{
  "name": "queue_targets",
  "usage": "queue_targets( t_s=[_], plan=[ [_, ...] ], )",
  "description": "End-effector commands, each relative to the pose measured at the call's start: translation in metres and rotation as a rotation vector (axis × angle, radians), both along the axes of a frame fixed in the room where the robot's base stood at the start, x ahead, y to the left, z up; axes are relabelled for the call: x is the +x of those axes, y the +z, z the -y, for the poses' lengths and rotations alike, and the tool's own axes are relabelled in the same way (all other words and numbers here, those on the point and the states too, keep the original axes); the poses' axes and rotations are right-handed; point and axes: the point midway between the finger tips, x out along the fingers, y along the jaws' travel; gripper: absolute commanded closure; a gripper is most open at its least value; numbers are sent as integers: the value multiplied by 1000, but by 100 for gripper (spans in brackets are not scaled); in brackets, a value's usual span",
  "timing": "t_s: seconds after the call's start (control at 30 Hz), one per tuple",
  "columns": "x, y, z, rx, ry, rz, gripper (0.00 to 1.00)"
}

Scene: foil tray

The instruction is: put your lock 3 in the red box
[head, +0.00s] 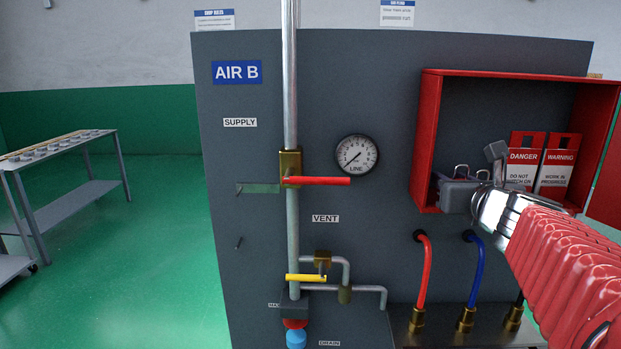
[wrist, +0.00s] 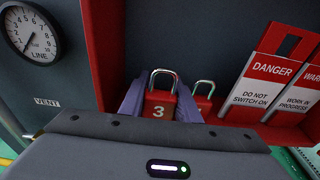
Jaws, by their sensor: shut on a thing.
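Lock 3 is a small red padlock (wrist: 158,107) with a white 3 on its body and a silver shackle, upright in the wrist view. My gripper (wrist: 160,98) is shut on it, with a purple-grey finger against each side. The red box (head: 430,130) is an open-fronted case on the dark panel; its wall also shows in the wrist view (wrist: 88,50). In the head view my gripper (head: 450,186) is at the lower left of the box opening. The gripper hides the lock's body there. I cannot tell whether the lock touches the box floor.
A second red padlock (wrist: 204,100) stands just right of lock 3. A DANGER tag (head: 523,160) and a WARNING tag (head: 558,163) stand in the right of the box. A red valve handle (head: 322,181) and a gauge (head: 357,154) are left of the box.

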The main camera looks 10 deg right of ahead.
Motion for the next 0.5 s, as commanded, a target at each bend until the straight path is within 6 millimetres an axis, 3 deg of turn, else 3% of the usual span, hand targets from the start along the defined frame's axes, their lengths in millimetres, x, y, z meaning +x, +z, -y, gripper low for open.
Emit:
queue_targets(
  t_s=[0.2, 0.5],
  plan=[
    [0, -16, 0, 1, -2, 0, 94],
    [-1, -16, 1, -1, -2, 1, 94]
  ],
)
